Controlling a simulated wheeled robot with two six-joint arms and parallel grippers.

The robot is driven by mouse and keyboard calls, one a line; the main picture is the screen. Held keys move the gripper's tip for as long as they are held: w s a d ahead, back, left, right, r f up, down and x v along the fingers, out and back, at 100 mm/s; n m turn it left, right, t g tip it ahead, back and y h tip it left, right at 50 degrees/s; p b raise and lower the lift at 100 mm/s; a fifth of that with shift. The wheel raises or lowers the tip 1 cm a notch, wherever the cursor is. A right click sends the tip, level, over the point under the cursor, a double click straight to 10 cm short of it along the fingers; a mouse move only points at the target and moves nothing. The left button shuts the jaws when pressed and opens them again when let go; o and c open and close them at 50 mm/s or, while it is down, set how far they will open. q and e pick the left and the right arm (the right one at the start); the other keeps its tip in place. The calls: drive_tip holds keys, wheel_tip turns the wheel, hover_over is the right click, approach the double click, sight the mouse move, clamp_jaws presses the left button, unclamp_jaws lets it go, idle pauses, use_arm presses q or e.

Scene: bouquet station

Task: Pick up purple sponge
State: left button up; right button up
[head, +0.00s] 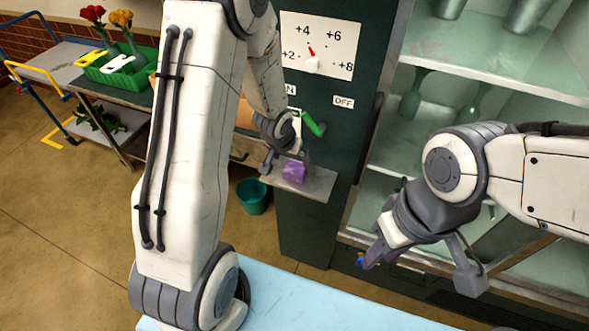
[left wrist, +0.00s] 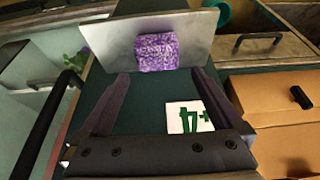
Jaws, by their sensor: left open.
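The purple sponge (head: 294,171) sits on a small grey shelf (head: 318,184) that juts out from the dark green panel. In the left wrist view the sponge (left wrist: 157,52) is a speckled purple block against the shelf plate (left wrist: 200,50). My left gripper (head: 284,165) is open at the sponge. In the left wrist view its two fingers (left wrist: 160,76) stand apart, with the sponge centred at their tips; I cannot tell whether they touch it. My right gripper (head: 420,268) is at the lower right with its fingers apart and nothing between them.
The green panel has a dial (head: 312,64) and a green lever (head: 313,123) just above the shelf. A teal bucket (head: 252,195) stands on the floor below. Glass shelves (head: 490,70) with vases are at right. A light blue tabletop (head: 300,300) lies in front.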

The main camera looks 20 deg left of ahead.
sight(296, 166)
use_arm(q)
drive_tip(key=x, duration=0.3)
drive_tip(key=shift+s, duration=0.1)
drive_tip(key=shift+x, duration=2.45)
use_arm(e)
drive_tip(key=shift+f, duration=0.45)
use_arm(q)
drive_tip(key=shift+d+r, duration=0.1)
drive_tip(key=shift+d, duration=0.1)
drive_tip(key=c, duration=1.1)
drive_tip(key=shift+r, duration=0.1)
use_arm(e)
drive_tip(key=shift+r, duration=0.1)
